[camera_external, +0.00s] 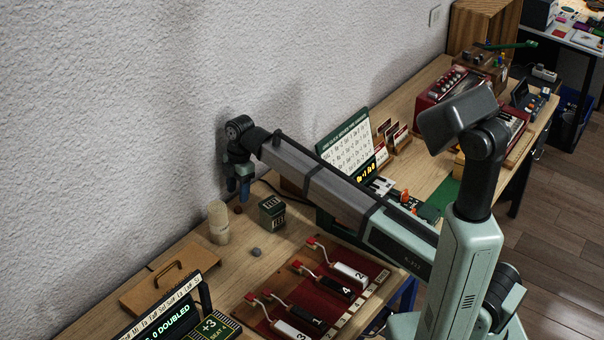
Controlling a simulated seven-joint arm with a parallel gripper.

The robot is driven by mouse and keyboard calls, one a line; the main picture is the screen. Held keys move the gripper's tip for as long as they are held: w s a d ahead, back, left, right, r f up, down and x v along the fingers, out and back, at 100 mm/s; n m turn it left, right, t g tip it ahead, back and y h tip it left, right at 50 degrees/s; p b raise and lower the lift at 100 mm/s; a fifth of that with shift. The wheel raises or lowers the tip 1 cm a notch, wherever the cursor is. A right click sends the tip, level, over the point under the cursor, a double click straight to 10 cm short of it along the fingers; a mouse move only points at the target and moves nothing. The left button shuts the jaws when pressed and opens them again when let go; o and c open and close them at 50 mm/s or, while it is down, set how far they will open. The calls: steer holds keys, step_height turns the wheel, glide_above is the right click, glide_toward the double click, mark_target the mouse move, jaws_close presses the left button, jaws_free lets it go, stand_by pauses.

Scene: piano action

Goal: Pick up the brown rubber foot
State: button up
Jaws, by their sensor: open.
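A small dark brown round piece (238,209), which looks like the brown rubber foot, lies on the wooden bench near the wall. My gripper (238,191) points down just above it in the picture, its two fingers apart and nothing seen between them. The fingertips appear clear of the piece; the exact height gap is hard to judge from this view. A small grey round piece (256,252) lies nearer the front on the same bench.
A pale cylinder (219,222) stands left of the brown piece, and a dark green box (272,212) stands to its right. A red board (325,285) with numbered keys lies in front. A wooden lid with a handle (160,287) and displays are at lower left. The wall is close behind.

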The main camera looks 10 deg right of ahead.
mark_target(238, 207)
steer(key=shift+a+f, duration=0.1)
steer(key=shift+f, duration=2.75)
steer(key=shift+c, duration=0.2)
jaws_close()
